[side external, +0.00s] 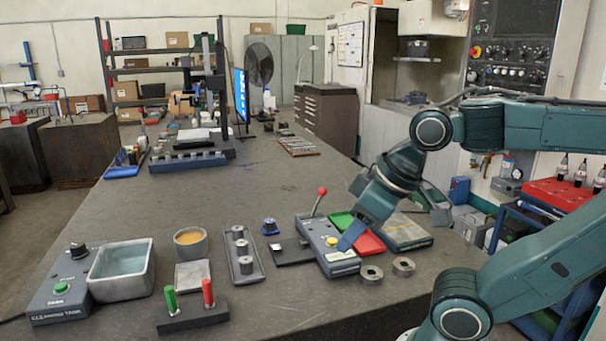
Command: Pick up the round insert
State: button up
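Two short round metal pieces with centre holes, which may be round inserts, lie on the bench at the front right: one (371,273) and another (403,266). Several grey cylindrical pieces (245,264) stand in a row on a narrow tray (254,275) left of centre. I cannot tell which of these is the round insert. No held piece is visible.
A cleaning tank (122,272), orange-filled cup (190,243) and red-and-green-handled block (192,317) stand left. The middle bench is clear.

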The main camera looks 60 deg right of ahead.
jog(key=shift+w+r, duration=0.1)
jog(key=w+d+r+m+g, duration=0.1)
jog(key=w+r+m, duration=0.25)
jog(key=w, duration=0.25)
jog(key=m+g, duration=0.5)
jog(key=m, duration=0.9)
send_over(242, 242)
notch_tip(242, 242, down, 5)
jog(key=shift+a+f, duration=0.1)
jog(key=shift+f, duration=4.4)
jog(key=shift+f, duration=0.1)
jog(key=shift+f, duration=2.5)
